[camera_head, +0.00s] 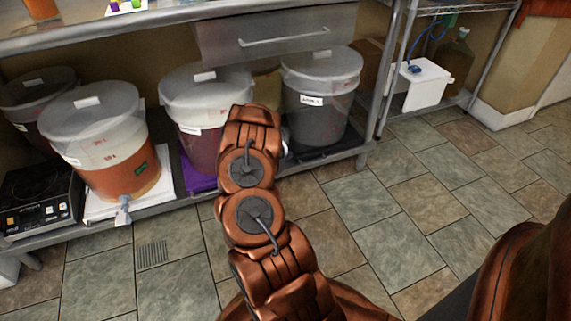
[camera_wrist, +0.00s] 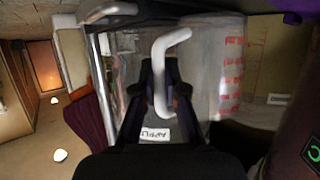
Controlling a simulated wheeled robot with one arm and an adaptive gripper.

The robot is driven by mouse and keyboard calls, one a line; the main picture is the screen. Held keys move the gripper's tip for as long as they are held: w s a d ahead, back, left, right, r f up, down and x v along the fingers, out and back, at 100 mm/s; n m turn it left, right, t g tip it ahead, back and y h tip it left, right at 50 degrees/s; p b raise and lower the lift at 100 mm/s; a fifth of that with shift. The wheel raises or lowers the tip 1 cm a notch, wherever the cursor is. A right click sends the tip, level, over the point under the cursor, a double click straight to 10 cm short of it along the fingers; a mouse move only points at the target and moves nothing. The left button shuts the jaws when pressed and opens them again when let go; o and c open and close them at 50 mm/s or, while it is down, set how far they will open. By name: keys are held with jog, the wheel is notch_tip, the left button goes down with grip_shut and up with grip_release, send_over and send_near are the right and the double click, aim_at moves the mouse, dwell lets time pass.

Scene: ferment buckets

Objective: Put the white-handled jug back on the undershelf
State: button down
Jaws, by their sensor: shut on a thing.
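The jug (camera_wrist: 206,75) fills the middle of the wrist view. It is clear, with red markings on its wall and a white handle (camera_wrist: 164,52). My gripper (camera_wrist: 162,82) is shut on the handle, with one dark finger on each side. A paper label (camera_wrist: 155,134) shows beside the fingers. In the head view my arm hides the gripper and most or all of the jug. The undershelf (camera_head: 190,208) is the low metal shelf below the counter. I cannot tell whether the jug touches it.
Lidded buckets stand on the undershelf: one orange (camera_head: 112,165), one dark red (camera_head: 200,140), one grey (camera_head: 318,118). A hot plate (camera_head: 40,200) is at the left. A purple mat (camera_head: 195,178) lies under the red bucket. A drawer (camera_head: 275,38) hangs above. The tiled floor (camera_head: 400,210) is clear.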

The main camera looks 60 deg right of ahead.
jog(key=shift+f+b, duration=0.85)
jog(key=shift+f, duration=0.85)
jog(key=shift+f, duration=0.1)
jog(key=c, duration=1.2)
grip_release()
jog(key=p+v, duration=0.3)
jog(key=v, duration=0.9)
jog(key=shift+s, duration=0.1)
